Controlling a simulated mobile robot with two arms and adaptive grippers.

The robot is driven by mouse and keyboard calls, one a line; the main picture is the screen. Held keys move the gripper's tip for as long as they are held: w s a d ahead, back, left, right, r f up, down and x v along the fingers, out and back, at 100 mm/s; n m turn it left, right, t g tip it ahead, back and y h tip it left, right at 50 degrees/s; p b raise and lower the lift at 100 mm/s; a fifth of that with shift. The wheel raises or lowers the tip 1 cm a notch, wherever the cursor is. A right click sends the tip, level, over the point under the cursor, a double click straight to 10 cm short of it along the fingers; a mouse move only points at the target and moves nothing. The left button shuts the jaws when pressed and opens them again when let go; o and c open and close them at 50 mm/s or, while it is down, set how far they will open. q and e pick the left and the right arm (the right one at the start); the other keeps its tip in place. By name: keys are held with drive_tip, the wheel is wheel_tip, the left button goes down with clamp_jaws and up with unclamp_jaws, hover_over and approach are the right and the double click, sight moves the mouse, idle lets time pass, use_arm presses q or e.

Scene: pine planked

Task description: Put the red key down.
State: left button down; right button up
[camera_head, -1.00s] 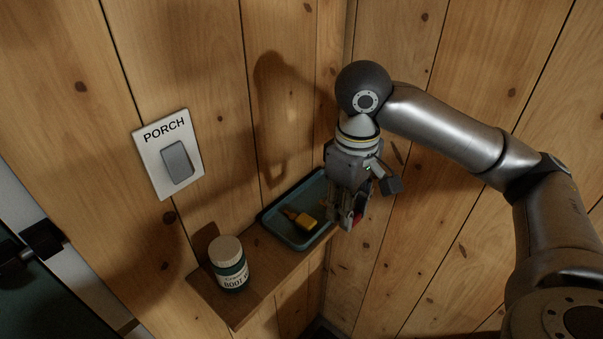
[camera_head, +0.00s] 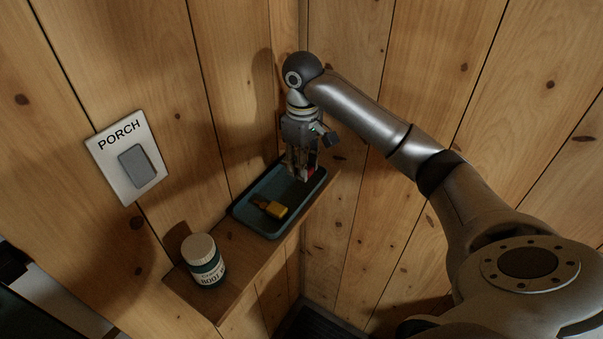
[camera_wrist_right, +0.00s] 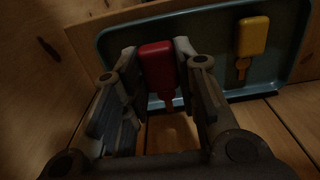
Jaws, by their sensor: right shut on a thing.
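My right gripper (camera_head: 302,176) points down over the far right end of the blue-grey tray (camera_head: 258,223). It is shut on the red key (camera_head: 311,171), which also shows in the right wrist view (camera_wrist_right: 157,66) with its red head between the two fingers and its shaft toward the palm. The key's head overlaps the tray in that view; I cannot tell whether it touches the tray. A yellow key (camera_head: 270,208) lies in the tray, apart from the gripper; it also shows in the right wrist view (camera_wrist_right: 253,38). My left gripper is not in view.
The tray rests on a narrow wooden shelf (camera_head: 238,270) against the planked corner walls. A lidded jar (camera_head: 204,262) stands at the shelf's near left end. A PORCH switch plate (camera_head: 127,158) is on the left wall. The tray's middle beside the yellow key is bare.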

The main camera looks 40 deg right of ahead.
sight(302, 183)
drive_tip(key=shift+w+d+f, duration=0.15)
drive_tip(key=shift+w+f, duration=0.15)
drive_tip(key=shift+f, duration=0.2)
drive_tip(key=shift+w+d+f+p, duration=0.1)
drive_tip(key=shift+f+p, duration=0.25)
drive_tip(key=shift+f, duration=1.2)
drive_tip(key=shift+f, duration=0.1)
drive_tip(key=o, duration=0.9)
drive_tip(key=shift+r, duration=0.25)
wheel_tip(302, 183, up, 12)
drive_tip(key=shift+f, duration=0.1)
